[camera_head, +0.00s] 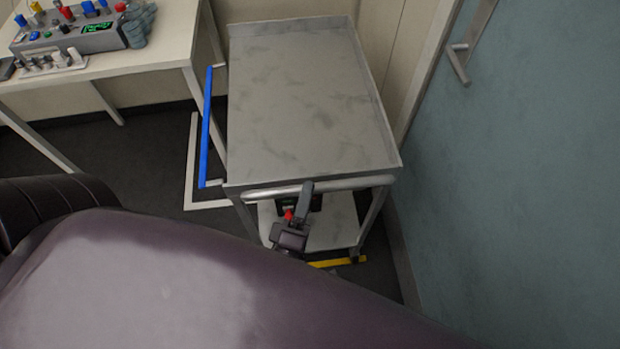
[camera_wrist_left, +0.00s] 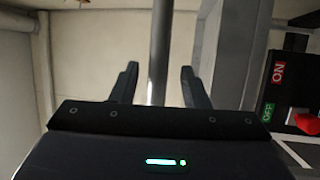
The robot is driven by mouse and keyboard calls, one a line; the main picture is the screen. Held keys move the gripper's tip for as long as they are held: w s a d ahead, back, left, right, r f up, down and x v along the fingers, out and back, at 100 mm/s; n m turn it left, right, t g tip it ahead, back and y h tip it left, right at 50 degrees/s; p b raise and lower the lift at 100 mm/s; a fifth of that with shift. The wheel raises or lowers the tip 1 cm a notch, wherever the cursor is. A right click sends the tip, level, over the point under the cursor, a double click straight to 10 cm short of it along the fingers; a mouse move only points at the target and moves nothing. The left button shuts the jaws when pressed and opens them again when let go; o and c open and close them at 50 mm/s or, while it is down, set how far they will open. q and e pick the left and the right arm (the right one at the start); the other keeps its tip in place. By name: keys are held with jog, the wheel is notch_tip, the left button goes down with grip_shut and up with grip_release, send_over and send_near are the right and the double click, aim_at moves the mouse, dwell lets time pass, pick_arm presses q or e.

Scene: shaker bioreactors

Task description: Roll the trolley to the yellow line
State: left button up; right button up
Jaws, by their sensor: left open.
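The trolley (camera_head: 305,95) is a grey metal cart with an empty scuffed top tray and a lower shelf. A silver handle bar (camera_head: 345,185) runs along its near end, and a blue bar (camera_head: 206,128) is on its left side. My left gripper (camera_head: 304,197) is at the silver handle, left of its middle. In the left wrist view the handle bar (camera_wrist_left: 159,45) stands between the open fingers (camera_wrist_left: 160,84); contact cannot be told. The yellow line (camera_head: 338,262) shows on the floor by the trolley's near right wheel, partly hidden by my arm. My right gripper is out of view.
A white table (camera_head: 155,50) with a control box (camera_head: 85,30) stands at left. A white floor marking (camera_head: 190,165) lies beside the trolley. A blue-green door (camera_head: 520,180) with a handle is close at right.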

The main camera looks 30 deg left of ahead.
pick_arm(q)
jog(key=shift+b+v, duration=0.3)
jog(key=shift+v, duration=1.6)
